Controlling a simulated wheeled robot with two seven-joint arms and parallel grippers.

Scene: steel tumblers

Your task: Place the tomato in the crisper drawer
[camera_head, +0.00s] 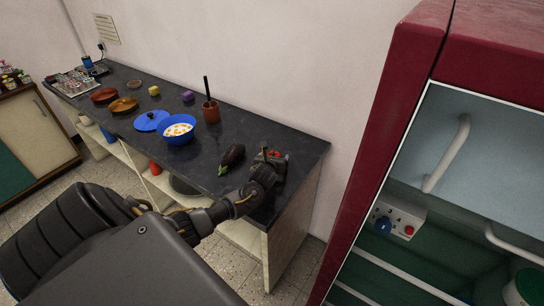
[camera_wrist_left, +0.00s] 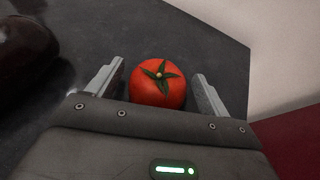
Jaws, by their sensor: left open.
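The red tomato (camera_wrist_left: 157,88) with a green stem sits on the dark countertop, between the two open fingers of my left gripper (camera_wrist_left: 160,88) in the left wrist view. There is a gap on each side of it, wider on the right. In the head view my left gripper (camera_head: 270,158) is at the counter's right end, and only a little red of the tomato (camera_head: 274,153) shows there. The refrigerator (camera_head: 400,110) stands at the right with its front open onto shelves. I cannot make out the crisper drawer for certain. My right gripper is not in view.
A dark eggplant (camera_head: 232,156) lies just left of my left gripper. A blue bowl (camera_head: 178,138) of food, a blue lid (camera_head: 150,121) and a brown cup (camera_head: 211,112) stand farther left on the counter (camera_head: 285,135). Floor shows between the counter and the refrigerator.

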